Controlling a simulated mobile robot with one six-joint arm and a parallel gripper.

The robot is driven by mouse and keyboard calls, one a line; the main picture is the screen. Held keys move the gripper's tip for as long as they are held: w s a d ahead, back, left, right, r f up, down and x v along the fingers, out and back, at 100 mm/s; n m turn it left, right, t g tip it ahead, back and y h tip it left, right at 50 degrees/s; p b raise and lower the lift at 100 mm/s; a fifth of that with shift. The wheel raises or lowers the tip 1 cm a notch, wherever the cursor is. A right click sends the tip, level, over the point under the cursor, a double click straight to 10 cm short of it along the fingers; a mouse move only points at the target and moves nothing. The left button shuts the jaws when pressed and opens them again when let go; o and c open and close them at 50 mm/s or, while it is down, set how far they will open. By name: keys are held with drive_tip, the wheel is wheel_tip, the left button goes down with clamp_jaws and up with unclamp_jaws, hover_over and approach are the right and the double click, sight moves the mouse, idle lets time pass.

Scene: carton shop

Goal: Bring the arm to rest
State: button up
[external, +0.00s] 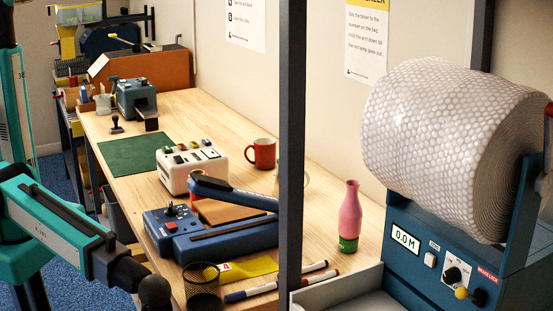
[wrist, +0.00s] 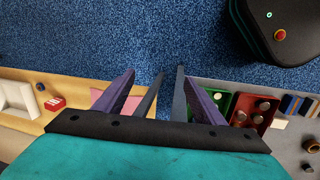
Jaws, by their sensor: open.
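My gripper (wrist: 166,82) shows in the wrist view, its fingers apart with blue carpet between them and nothing held. It hangs over the floor, with furniture to both sides. In the external view my teal arm (external: 60,225) is at the left, beside the near left edge of the wooden bench (external: 190,115). Its black wrist end (external: 152,290) is low at the bottom left, and the fingers cannot be made out there.
The bench holds a blue sealing device (external: 200,235), a white box (external: 190,168), a red mug (external: 262,153), a pink bottle (external: 349,215) and a mesh cup (external: 202,288). A bubble-wrap roll (external: 425,145) stands right. Green (wrist: 216,103) and red (wrist: 254,112) bins sit right in the wrist view.

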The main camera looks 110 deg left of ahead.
drive_tip(key=s+a+f+y+b, duration=0.15)
drive_tip(key=s+a+f, duration=0.25)
drive_tip(key=f, duration=0.5)
drive_tip(key=s+a+f+m+g+p, duration=0.2)
drive_tip(key=s+a+f, duration=0.2)
drive_tip(key=s, duration=0.4)
drive_tip(key=s+a+f+m+g+p, duration=0.2)
drive_tip(key=s+a+f+m, duration=0.1)
drive_tip(key=s, duration=0.6)
drive_tip(key=s+a+f+m+g+p, duration=0.2)
drive_tip(key=s+a+f+m, duration=0.1)
drive_tip(key=s, duration=0.6)
drive_tip(key=shift+s+a+f+g+p, duration=0.15)
drive_tip(key=shift+a+f+g+p, duration=0.2)
drive_tip(key=shift+a+f, duration=0.6)
drive_tip(key=shift+a+r, duration=0.15)
